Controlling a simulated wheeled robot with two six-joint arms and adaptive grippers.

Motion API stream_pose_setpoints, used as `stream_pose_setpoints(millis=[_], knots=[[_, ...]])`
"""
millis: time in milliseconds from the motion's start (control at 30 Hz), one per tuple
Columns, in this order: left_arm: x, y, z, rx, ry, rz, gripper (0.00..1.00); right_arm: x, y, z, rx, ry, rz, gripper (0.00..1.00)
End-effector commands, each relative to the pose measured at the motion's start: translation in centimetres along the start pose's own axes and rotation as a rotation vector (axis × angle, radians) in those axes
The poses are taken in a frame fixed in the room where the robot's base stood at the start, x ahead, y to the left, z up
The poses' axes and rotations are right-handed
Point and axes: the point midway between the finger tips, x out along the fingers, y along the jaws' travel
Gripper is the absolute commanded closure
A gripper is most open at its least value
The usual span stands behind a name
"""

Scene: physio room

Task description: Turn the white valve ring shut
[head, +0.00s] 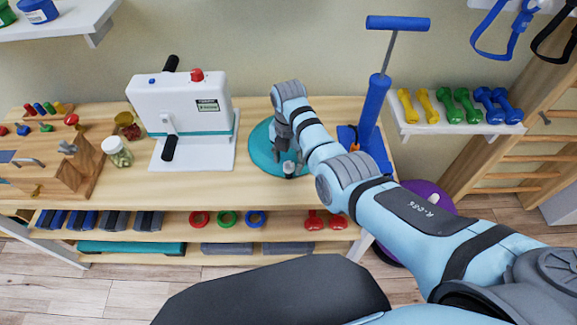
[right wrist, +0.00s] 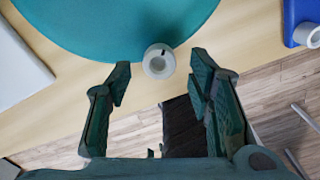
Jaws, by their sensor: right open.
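The white valve ring (right wrist: 159,61) sits at the edge of a round teal cushion (right wrist: 110,25). It is a small round collar with a dark hole and a dark mark on its rim. In the head view the ring (head: 290,169) is at the cushion's front edge, near my right gripper (head: 291,158). In the right wrist view my right gripper (right wrist: 160,80) is open, with a finger on each side of the ring's line and clear gaps. The ring shows just beyond the fingertips; I see no contact. My left gripper is not in view.
A blue hand pump (head: 373,120) stands just right of the cushion (head: 260,150). A white cranked machine (head: 185,105) stands to the left. The wooden bench (head: 230,185) is bare between them, and its front edge is close below the ring.

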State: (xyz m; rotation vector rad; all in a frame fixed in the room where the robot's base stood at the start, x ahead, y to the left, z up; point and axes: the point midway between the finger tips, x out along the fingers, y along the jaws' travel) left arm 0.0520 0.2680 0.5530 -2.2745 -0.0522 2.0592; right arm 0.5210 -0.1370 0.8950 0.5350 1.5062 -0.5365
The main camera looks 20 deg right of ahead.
Motion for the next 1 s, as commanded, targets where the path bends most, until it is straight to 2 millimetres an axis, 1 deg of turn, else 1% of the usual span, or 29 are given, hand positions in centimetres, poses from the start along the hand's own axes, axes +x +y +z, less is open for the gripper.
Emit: stream_pose_setpoints(millis=[33, 133, 433, 467, 500, 733, 1000], knots=[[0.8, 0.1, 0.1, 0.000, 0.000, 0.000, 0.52, 1.1, 0.0, 0.0, 0.000, 0.000, -0.001, 0.53], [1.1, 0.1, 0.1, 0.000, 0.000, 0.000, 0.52, 2.0, 0.0, 0.0, 0.000, 0.000, 0.000, 0.53], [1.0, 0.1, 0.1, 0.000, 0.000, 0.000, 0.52, 2.1, 0.0, 0.0, 0.001, -0.001, 0.002, 0.53], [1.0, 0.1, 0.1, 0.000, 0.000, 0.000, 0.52, 2.1, 0.0, 0.0, 0.001, -0.001, 0.002, 0.56], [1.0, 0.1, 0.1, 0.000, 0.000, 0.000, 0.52, 2.1, 0.0, 0.0, 0.001, -0.001, 0.002, 0.62], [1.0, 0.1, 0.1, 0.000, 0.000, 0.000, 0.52, 2.1, 0.0, 0.0, 0.002, -0.001, 0.002, 0.99], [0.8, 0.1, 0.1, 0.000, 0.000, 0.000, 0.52, 2.0, 0.0, 0.0, 0.024, -0.001, 0.001, 1.00]])
